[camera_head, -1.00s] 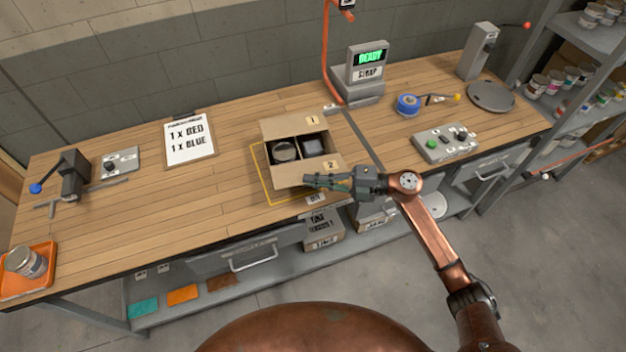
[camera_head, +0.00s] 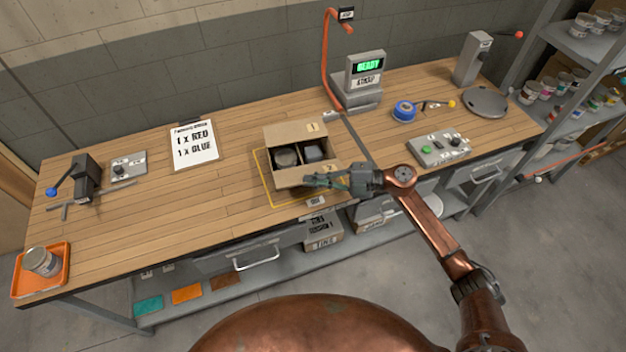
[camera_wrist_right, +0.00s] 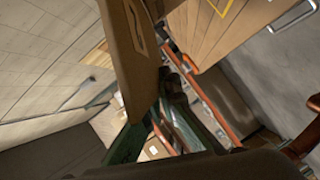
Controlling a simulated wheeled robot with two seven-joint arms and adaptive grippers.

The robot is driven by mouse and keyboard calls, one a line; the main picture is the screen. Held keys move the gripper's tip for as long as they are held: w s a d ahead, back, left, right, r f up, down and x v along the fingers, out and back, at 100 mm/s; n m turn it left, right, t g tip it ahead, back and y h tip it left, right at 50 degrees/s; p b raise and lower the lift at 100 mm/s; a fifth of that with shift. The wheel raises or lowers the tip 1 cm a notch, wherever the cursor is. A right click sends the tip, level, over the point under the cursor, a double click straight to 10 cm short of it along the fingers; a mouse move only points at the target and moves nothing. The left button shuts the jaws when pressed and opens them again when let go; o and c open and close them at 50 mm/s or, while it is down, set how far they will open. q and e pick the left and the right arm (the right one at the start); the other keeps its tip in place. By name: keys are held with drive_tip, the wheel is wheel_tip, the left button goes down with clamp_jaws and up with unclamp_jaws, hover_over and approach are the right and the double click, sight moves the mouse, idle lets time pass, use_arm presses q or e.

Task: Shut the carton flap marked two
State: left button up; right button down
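The open carton (camera_head: 297,133) stands on the bench, with a dark round-topped item and a dark squarer item in its two compartments. Its far flap, marked 1, stands up. My right gripper (camera_head: 312,181) lies across the right part of this flap, fingers pointing left. In the right wrist view a cardboard panel (camera_wrist_right: 132,50) hangs close in front of the green fingers (camera_wrist_right: 155,118) and overlaps them, so their gap is unclear. My left gripper is out of view.
A yellow outline (camera_head: 264,180) is marked on the bench around the carton. A scale with a green display (camera_head: 368,66) stands behind right, and a button box (camera_head: 440,149) lies to the right. A clipboard (camera_head: 195,145) lies left; bench between is clear.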

sight(312, 171)
drive_tip(key=r+m+p, duration=0.1)
drive_tip(key=p, duration=0.1)
drive_tip(key=w+r+m+g+p, duration=0.1)
drive_tip(key=p, duration=0.1)
drive_tip(key=shift+w+a+r+h+p, duration=0.1)
drive_tip(key=shift+w+r+h+p, duration=0.05)
drive_tip(key=shift+r+h+p, duration=0.25)
drive_tip(key=shift+w+a+r+m+g+p, duration=0.15)
drive_tip(key=shift+w+m+p, duration=0.2)
drive_tip(key=shift+p, duration=0.25)
drive_tip(key=shift+w+r+m+g+p, duration=0.2)
drive_tip(key=shift+m+p, duration=0.25)
drive_tip(key=shift+p, duration=0.15)
drive_tip(key=shift+f, duration=0.1)
